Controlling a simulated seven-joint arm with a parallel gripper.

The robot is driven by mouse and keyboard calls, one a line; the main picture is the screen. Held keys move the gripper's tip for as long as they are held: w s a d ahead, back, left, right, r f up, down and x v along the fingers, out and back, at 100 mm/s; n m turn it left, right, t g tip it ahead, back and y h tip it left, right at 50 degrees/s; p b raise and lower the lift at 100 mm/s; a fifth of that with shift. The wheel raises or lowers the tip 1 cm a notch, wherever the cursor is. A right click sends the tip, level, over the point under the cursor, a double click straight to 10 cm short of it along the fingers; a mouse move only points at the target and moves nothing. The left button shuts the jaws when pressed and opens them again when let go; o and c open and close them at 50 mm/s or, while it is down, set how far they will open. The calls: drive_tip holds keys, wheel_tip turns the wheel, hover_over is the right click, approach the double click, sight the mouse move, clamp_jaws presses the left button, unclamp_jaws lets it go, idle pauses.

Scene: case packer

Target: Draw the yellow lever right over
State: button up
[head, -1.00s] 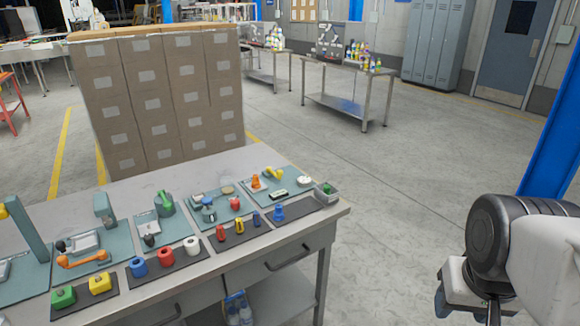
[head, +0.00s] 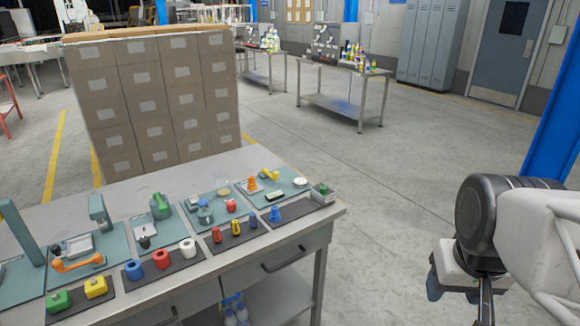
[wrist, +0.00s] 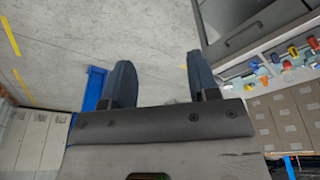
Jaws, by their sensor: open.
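What looks like the yellow lever (head: 269,175) is small on the teal mat at the far right end of the bench, beside an orange cone-like piece (head: 252,184). Its exact pose is too small to tell. My gripper (head: 458,290) is at the right of the head view, well off to the right of the bench and apart from everything. In the wrist view my gripper (wrist: 162,85) shows two dark fingers spread wide, with only bare floor between them. I cannot pick out the yellow lever for sure in the wrist view.
The bench (head: 330,216) carries several mats with coloured blocks, rings and fittings. An orange-handled lever (head: 78,263) lies at its left. A grey box (head: 323,197) sits at its right corner. Stacked cartons (head: 150,110) stand behind. Floor between bench and arm is clear.

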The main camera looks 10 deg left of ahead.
drive_tip(key=w+a+r+n, duration=0.2)
drive_tip(key=w+a+r, duration=0.1)
drive_tip(key=w, duration=0.7)
drive_tip(key=w+a+r+n, duration=0.2)
drive_tip(key=w+a+r, duration=0.15)
drive_tip(key=w, duration=0.65)
drive_tip(key=n+g, duration=0.3)
drive_tip(key=n, duration=1)
hover_over(275, 172)
drive_tip(key=d, duration=0.1)
wheel_tip(275, 172, down, 20)
drive_tip(key=shift+s+f, duration=0.15)
drive_tip(key=shift+w+a+f+n, duration=0.25)
drive_tip(key=shift+a+f+n, duration=0.05)
drive_tip(key=shift+a+f, duration=0.15)
drive_tip(key=shift+f, duration=3.85)
